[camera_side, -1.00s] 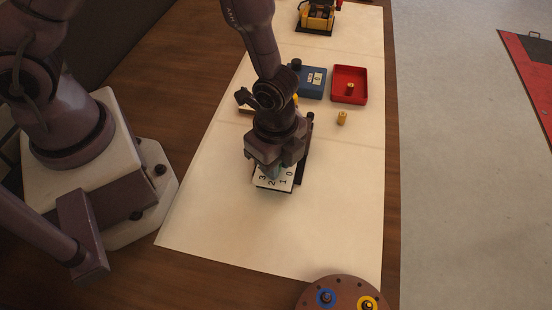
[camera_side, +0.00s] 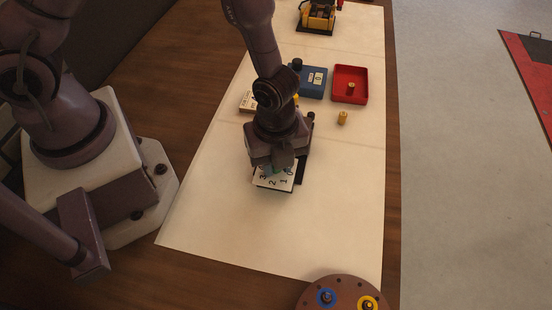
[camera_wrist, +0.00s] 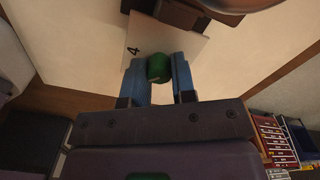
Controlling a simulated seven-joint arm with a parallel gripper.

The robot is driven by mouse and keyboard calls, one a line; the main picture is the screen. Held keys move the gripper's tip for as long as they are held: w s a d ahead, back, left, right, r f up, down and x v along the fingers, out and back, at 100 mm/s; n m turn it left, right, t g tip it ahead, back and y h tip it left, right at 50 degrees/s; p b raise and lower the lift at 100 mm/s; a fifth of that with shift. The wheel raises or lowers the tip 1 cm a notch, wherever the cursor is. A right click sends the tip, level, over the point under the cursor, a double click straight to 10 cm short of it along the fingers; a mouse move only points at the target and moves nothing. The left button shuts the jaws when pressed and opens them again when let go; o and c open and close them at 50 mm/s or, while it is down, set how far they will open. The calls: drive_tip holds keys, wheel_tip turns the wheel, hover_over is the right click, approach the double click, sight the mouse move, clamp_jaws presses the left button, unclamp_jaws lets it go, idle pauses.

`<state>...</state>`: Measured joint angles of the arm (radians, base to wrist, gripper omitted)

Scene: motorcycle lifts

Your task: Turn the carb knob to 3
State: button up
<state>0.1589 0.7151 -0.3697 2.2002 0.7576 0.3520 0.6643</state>
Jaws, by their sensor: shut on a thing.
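The carb knob is a green knob (camera_wrist: 159,68), held between the two blue fingers of my gripper (camera_wrist: 160,80) in the wrist view. Only a little green shows in the side view, under my gripper (camera_side: 275,167). A white dial plate (camera_side: 275,188) with the printed numbers 3, 2, 1 and 0 lies under the knob in the side view. In the wrist view a 4 shows on the plate (camera_wrist: 190,48). My gripper is shut on the knob, pointing down. I cannot tell which number the knob points at.
A blue box with a counter (camera_side: 313,82) and a red tray (camera_side: 349,98) stand behind. A small brass cylinder (camera_side: 342,118) stands on the pale mat (camera_side: 220,220). A round brown base with coloured rings (camera_side: 343,285) is at the front. The mat's front left is clear.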

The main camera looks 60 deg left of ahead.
drive_tip(key=o, duration=0.9)
wheel_tip(320, 180, up, 13)
idle(0.4)
